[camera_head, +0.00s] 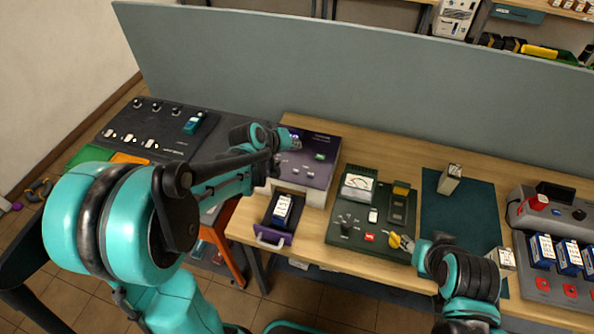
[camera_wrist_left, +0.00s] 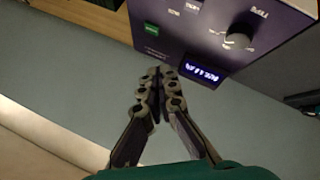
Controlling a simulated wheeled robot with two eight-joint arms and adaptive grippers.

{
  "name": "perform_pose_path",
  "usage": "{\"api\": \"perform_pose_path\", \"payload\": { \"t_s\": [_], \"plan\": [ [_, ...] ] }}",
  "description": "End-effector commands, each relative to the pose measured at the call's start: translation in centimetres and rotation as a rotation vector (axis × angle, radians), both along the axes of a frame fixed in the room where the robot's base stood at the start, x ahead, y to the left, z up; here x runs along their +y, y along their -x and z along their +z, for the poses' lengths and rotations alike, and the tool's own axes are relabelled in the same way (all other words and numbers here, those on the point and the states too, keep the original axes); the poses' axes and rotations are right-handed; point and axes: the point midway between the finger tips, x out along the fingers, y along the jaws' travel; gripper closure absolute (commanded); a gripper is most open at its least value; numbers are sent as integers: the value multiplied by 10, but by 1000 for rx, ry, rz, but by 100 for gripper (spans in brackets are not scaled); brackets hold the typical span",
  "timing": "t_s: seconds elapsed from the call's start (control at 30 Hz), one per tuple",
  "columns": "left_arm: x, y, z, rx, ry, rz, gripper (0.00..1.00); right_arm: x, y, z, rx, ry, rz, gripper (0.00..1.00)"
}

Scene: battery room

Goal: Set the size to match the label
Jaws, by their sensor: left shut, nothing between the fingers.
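The purple device (camera_head: 312,165) stands on the left end of the wooden bench. In the left wrist view its panel shows a grey knob (camera_wrist_left: 239,36), a lit blue display (camera_wrist_left: 201,73) and a green button (camera_wrist_left: 151,28). The display text is too small to read. A blue battery with a white label (camera_head: 283,207) sits in the device's purple pulled-out tray (camera_head: 269,238). My left gripper (camera_wrist_left: 155,84) is shut and empty, in front of the panel beside the display, apart from the knob. My right gripper (camera_head: 411,243) is by the green tester; its fingers are unclear.
The green tester (camera_head: 343,231) with a meter stands right of the tray. A dark mat (camera_head: 438,213) holds a pale box (camera_head: 450,179). Several blue batteries (camera_head: 568,257) stand at far right. A grey partition (camera_head: 370,90) runs behind the bench. A dark switch panel (camera_head: 150,128) is at left.

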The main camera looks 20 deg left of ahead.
Motion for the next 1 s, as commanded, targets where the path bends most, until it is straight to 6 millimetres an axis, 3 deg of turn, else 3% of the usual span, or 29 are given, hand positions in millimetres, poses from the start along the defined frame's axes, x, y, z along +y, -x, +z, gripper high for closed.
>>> {"api": "perform_pose_path", "payload": {
  "t_s": [0.27,0.73,1.0],
  "plan": [
    [0,0,-15,0,-1,-1,100,0,0,-12,0,0,0,60],
    [0,0,-79,0,-1,-1,100,0,0,-63,0,0,0,60],
    [0,0,-88,0,-1,-1,100,0,0,-71,0,0,0,60]
  ]
}}
